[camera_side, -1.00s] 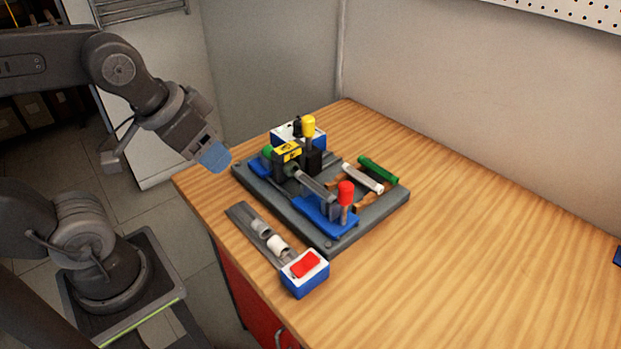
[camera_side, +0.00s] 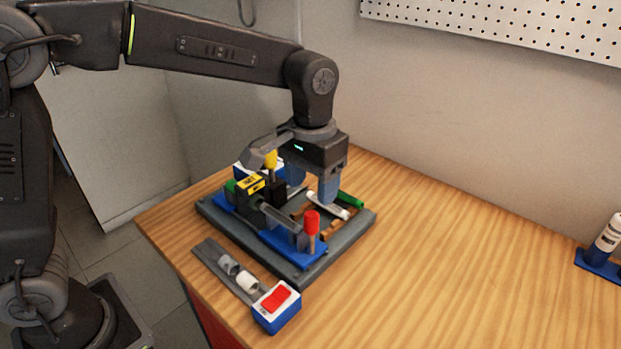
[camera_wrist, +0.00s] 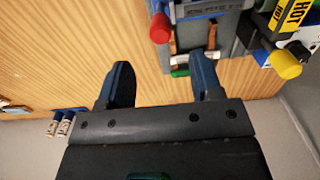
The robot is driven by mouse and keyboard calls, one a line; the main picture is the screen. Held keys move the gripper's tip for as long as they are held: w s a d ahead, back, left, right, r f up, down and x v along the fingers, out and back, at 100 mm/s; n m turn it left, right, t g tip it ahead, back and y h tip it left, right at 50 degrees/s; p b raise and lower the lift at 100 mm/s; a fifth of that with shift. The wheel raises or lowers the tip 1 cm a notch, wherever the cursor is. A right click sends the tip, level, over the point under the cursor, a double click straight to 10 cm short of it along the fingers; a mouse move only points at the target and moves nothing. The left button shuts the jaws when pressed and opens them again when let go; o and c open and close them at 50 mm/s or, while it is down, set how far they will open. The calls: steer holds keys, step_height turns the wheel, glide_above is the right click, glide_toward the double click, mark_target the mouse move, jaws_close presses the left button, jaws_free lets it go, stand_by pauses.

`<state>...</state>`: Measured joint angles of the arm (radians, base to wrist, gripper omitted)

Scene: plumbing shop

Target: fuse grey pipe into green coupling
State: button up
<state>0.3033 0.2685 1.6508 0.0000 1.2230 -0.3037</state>
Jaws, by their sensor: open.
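A grey pipe (camera_side: 280,217) lies along the blue slide of a grey base plate (camera_side: 307,277), pointing at the black heater block with its yellow label (camera_side: 250,183). The label shows in the wrist view (camera_wrist: 290,15) and reads HOT. A green piece, apparently the coupling (camera_side: 230,187), shows at the heater's far left side, mostly hidden. My gripper (camera_side: 311,183) is open, pointing down over the back of the plate near a white pipe (camera_side: 325,206) and a green pipe (camera_side: 350,199). In the wrist view, my gripper (camera_wrist: 160,67) has nothing between its fingers.
A red knob (camera_side: 312,221) and a yellow knob (camera_side: 270,159) stand up from the fixture close to my gripper. A red-button box (camera_side: 277,305) and a strip with grey and white sleeves (camera_side: 247,281) lie in front.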

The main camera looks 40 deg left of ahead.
mark_target(309, 213)
steer(key=shift+f, duration=4.35)
steer(key=shift+c, duration=0.4)
steer(key=c, duration=0.7)
steer(key=shift+a, duration=0.1)
steer(key=shift+c, duration=0.2)
steer(key=shift+a, duration=1.55)
steer(key=shift+o, duration=0.3)
